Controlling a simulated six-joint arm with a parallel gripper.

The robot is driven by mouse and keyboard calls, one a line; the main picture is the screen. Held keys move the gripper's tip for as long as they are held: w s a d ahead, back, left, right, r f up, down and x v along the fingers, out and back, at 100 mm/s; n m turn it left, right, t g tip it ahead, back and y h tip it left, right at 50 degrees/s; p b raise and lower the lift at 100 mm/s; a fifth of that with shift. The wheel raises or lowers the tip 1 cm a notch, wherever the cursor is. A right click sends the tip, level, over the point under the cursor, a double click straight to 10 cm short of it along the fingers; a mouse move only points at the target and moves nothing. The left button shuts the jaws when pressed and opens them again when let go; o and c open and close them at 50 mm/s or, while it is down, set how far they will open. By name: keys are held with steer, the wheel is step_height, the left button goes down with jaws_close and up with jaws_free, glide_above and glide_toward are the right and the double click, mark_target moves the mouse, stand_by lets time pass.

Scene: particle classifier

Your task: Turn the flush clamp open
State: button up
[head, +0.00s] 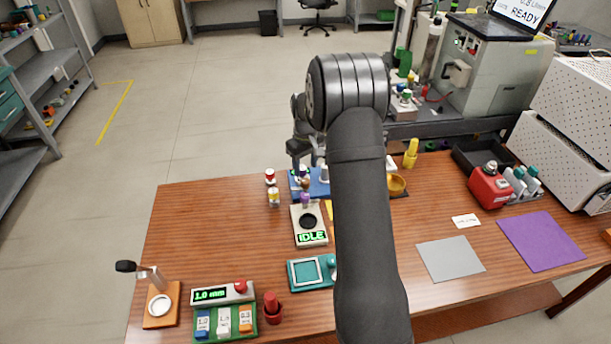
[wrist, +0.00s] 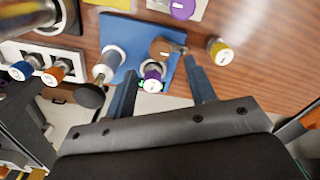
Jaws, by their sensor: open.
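A blue plate (wrist: 142,38) shows in the wrist view, and a blue base (head: 318,188) shows beside my arm in the head view. On the plate are a brown knob with a short dark handle (wrist: 166,47), a white cylinder (wrist: 112,58) with a black ball-ended lever (wrist: 92,94), and a purple and white capped vial (wrist: 152,76). I cannot tell for sure which part is the flush clamp; the brown knob looks likeliest. My gripper (wrist: 162,76) is open above the plate, with the brown knob and vial between or just ahead of its fingers. In the head view my gripper (head: 304,150) is partly hidden.
An IDLE device (head: 311,238) stands in front of the blue base, with small vials (head: 273,197) at its left. A teal tray (head: 290,276) lies nearer. A yellow bottle (head: 411,152) and red device (head: 490,188) stand right. The left table middle is clear.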

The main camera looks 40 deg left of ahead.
mark_target(306, 180)
step_height(306, 180, up, 11)
steer(key=shift+r, duration=0.2)
stand_by(0.3)
step_height(306, 180, down, 18)
steer(key=shift+r, duration=0.25)
stand_by(0.3)
steer(key=shift+r, duration=0.1)
